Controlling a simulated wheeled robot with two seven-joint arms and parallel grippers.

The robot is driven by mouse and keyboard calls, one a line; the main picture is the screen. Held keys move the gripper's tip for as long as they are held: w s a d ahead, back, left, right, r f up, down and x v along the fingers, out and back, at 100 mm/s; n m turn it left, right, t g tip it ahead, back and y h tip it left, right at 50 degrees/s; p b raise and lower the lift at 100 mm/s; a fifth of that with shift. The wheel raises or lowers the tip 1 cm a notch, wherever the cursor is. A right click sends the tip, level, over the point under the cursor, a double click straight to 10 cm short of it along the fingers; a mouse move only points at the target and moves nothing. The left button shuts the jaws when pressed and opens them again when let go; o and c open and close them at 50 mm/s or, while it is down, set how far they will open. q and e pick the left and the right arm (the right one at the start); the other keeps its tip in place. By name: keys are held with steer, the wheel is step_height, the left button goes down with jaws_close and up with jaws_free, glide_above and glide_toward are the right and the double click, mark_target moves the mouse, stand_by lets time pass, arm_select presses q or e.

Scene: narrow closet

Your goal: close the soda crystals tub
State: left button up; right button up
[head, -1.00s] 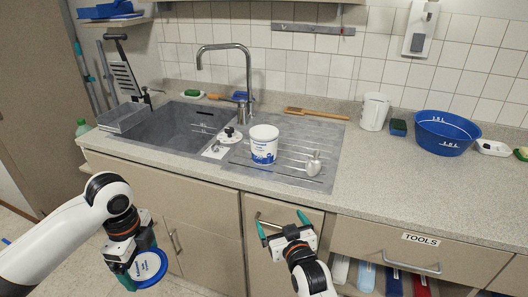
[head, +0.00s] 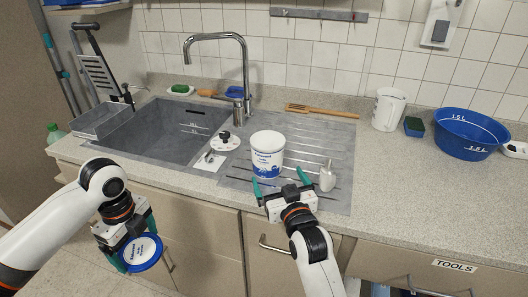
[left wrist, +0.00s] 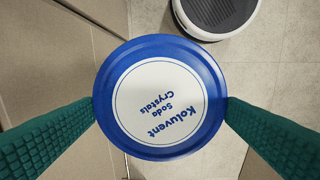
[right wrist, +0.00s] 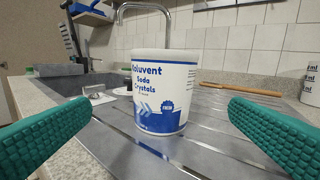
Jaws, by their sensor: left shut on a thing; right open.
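The white and blue soda crystals tub (head: 268,153) stands upright on the grey draining board, without its lid on. It also shows in the right wrist view (right wrist: 161,92), between and beyond the fingers. My right gripper (head: 284,190) is open and empty, just in front of the tub, with its fingers pointing at it. My left gripper (head: 134,257) is shut on the round blue lid (head: 141,252), held by its rim in front of the cabinet, below the counter edge. The lid's label faces the left wrist camera (left wrist: 160,97).
A metal shaker-like item (head: 327,176) stands close to the right of the tub. The sink (head: 165,130) with its tap (head: 246,70) lies to the left and behind. A blue bowl (head: 462,135) and white jug (head: 388,108) stand on the right. The right counter is mostly clear.

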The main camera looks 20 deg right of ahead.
mark_target(271, 163)
arm_select(q)
steer(key=shift+s+r, duration=0.2)
steer(key=shift+s, duration=0.25)
arm_select(e)
steer(key=shift+s+r, duration=0.2)
steer(key=shift+s, duration=0.25)
arm_select(q)
steer(key=shift+w+r+p, duration=0.15)
steer(key=shift+w+p, duration=0.05)
steer(key=shift+p, duration=0.1)
arm_select(e)
steer(key=w, duration=0.6)
steer(key=shift+w+f, duration=0.1)
steer(key=shift+w, duration=0.45)
arm_select(q)
steer(key=shift+r, duration=0.1)
arm_select(e)
steer(key=shift+w, duration=0.15)
arm_select(q)
steer(key=shift+r+p, duration=0.25)
steer(key=shift+p, duration=0.1)
arm_select(e)
steer(key=w, duration=0.5)
steer(key=shift+d+f, duration=0.15)
steer(key=shift+d, duration=0.1)
